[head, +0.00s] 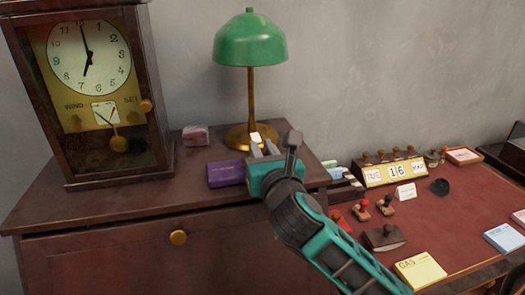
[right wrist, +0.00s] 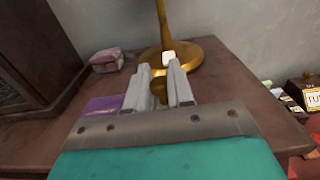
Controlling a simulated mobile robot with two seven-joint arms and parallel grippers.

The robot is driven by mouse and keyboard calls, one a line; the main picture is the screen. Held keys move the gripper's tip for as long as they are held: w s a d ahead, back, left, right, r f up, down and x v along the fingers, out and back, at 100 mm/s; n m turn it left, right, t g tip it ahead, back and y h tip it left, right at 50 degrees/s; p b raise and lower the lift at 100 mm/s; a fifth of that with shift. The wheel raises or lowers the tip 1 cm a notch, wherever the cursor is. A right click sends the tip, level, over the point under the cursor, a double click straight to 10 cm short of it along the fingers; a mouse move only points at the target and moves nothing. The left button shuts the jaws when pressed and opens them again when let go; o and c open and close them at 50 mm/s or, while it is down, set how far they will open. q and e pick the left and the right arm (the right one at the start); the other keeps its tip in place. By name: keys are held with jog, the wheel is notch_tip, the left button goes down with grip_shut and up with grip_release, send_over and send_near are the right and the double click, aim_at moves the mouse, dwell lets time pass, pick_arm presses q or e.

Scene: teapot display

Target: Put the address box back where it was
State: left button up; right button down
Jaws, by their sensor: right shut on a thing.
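No box carries a readable label, so I cannot tell which thing is the address box. A purple box (head: 227,173) lies on the cabinet top, just left of my right gripper (head: 264,146). It also shows in the right wrist view (right wrist: 101,106), partly hidden by the gripper. A small pink patterned box (head: 196,135) sits farther back, between clock and lamp. In the right wrist view my right gripper (right wrist: 160,70) is shut on a small brass-coloured thing (right wrist: 158,89), mostly hidden between the fingers. A small white piece (right wrist: 168,57) shows at the fingertips. My left gripper is out of view.
A green lamp (head: 250,40) stands on a brass base just behind the gripper. A tall wooden clock (head: 155,160) stands at the left. The cabinet top (head: 120,199) is bare in front of it. The lower red desk (head: 450,215) holds stamps, a calendar and note pads.

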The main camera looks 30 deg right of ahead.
jog(key=c, duration=1)
grip_release()
jog(key=shift+r, duration=0.15)
jog(key=shift+s+a, duration=0.1)
jog(key=shift+s, duration=0.2)
jog(key=shift+p+v, duration=0.9)
jog(key=shift+v, duration=4.8)
